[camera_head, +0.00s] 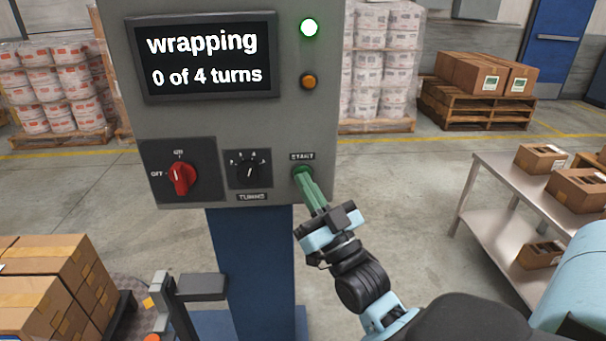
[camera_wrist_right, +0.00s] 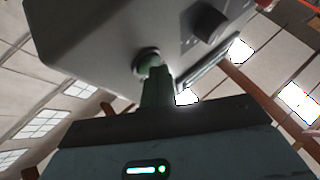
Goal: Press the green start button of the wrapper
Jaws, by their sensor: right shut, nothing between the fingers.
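The wrapper's grey control box (camera_head: 220,120) stands on a blue post. Its screen (camera_head: 206,56) reads "wrapping, 0 of 4 turns", and a lamp (camera_head: 309,28) at top right glows green-white. The green start button (camera_head: 301,171) is under the START label at the lower right. My right gripper (camera_head: 307,182) is shut and empty, its green fingertips at the button and partly covering it. In the right wrist view the fingertips (camera_wrist_right: 156,78) also meet the round button (camera_wrist_right: 147,57); whether it is pushed in, I cannot tell. My left gripper is not in view.
A red switch (camera_head: 182,178) and a turns dial (camera_head: 249,170) sit left of the button. An amber lamp (camera_head: 309,82) is above it. A metal table (camera_head: 491,183) with boxes stands at right. Stacked cartons (camera_head: 48,283) are at lower left.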

